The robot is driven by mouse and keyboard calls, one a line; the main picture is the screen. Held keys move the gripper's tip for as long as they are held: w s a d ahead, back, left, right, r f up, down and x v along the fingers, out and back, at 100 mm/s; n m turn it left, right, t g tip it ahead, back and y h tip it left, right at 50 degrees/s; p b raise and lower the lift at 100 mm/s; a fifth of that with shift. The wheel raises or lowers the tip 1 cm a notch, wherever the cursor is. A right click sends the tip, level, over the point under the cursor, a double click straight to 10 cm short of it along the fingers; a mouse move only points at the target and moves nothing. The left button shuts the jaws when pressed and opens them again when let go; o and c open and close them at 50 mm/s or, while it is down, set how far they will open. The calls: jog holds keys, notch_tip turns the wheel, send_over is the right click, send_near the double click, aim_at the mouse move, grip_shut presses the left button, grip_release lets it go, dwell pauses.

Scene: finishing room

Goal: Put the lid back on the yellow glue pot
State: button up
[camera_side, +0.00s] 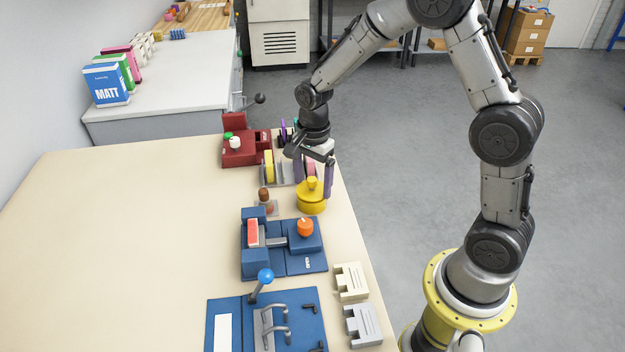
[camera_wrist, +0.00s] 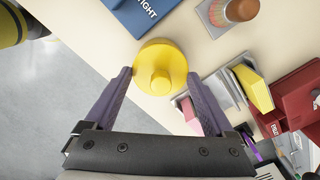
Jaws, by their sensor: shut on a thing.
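The yellow glue pot (camera_side: 312,207) stands near the right edge of the cream table. The round yellow lid (camera_side: 312,185), with a knob on top, is over the pot's mouth; I cannot tell whether it is seated or slightly above. In the wrist view the lid (camera_wrist: 160,58) hides the pot beneath it. My gripper (camera_side: 314,188) points down from above, one purple finger on each side of the lid. Its fingers (camera_wrist: 160,73) also show at the lid's two sides in the wrist view, shut on it.
A brush in a holder (camera_side: 264,202) stands close left of the pot. A blue fixture with an orange knob (camera_side: 305,227) is in front. Behind are a rack with yellow and pink pieces (camera_side: 269,166) and a red device (camera_side: 238,155). The table's left side is clear.

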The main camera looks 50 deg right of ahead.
dwell(0.4)
jog(key=o, duration=1)
jog(key=shift+o, duration=0.2)
jog(key=shift+r, duration=3.5)
grip_shut()
jog(key=shift+f, duration=0.25)
